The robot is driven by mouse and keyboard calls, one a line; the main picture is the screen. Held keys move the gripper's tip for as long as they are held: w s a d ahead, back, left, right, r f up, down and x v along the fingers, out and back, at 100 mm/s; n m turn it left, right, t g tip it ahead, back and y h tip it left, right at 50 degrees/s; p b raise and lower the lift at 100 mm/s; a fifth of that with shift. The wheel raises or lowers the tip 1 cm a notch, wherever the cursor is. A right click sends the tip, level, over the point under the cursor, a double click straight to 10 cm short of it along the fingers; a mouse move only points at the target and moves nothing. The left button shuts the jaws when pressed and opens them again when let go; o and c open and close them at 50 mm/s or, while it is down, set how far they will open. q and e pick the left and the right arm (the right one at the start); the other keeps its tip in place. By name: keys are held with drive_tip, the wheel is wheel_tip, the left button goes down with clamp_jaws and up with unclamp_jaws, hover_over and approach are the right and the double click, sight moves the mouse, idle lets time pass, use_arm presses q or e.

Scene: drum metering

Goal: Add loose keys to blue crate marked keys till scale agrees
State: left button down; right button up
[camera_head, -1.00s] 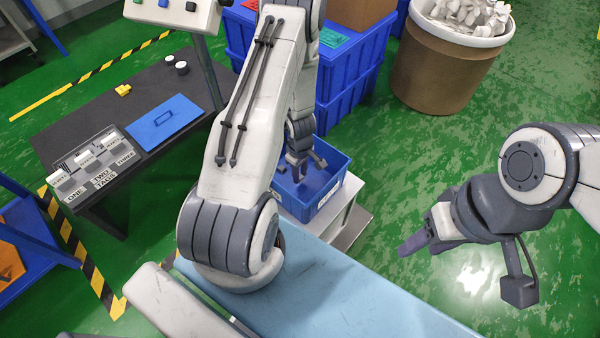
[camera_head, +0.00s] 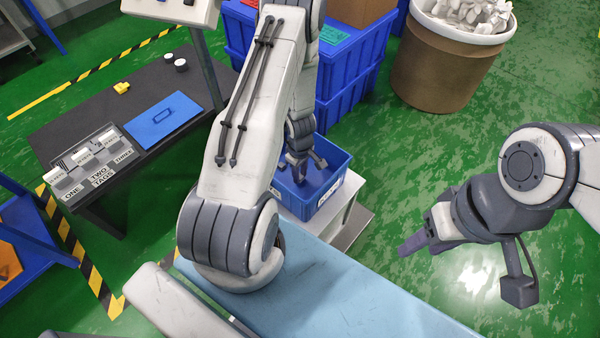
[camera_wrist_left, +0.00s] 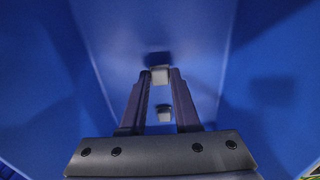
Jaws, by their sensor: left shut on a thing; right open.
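The blue crate (camera_head: 337,178) stands on a pale stand beyond the light-blue surface, with a white label on its front. My left gripper (camera_wrist_left: 161,78) reaches down inside the crate. Its fingers are shut on a small light-grey key (camera_wrist_left: 160,72). Another small grey piece (camera_wrist_left: 165,113) shows between the fingers, apparently on the crate floor. My arm hides part of the crate in the head view. My right gripper (camera_head: 415,243) is open and empty over the green floor. The scale's reading is not legible.
A brown drum (camera_head: 440,70) full of white pieces stands at the back right. Stacked blue bins (camera_head: 345,75) stand behind the crate. A dark table (camera_head: 90,120) at left bears a blue lid (camera_head: 162,122) and a tag rack (camera_head: 90,172). Open floor lies right of the crate.

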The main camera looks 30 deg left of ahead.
use_arm(q)
drive_tip(key=shift+f+b, duration=0.6)
drive_tip(key=shift+f, duration=0.1)
idle(0.3)
drive_tip(key=c, duration=0.6)
unclamp_jaws()
drive_tip(key=shift+o, duration=0.2)
wheel_tip(320, 180, up, 11)
drive_tip(key=p, duration=1)
drive_tip(key=shift+f+p, duration=0.2)
drive_tip(key=shift+p, duration=0.1)
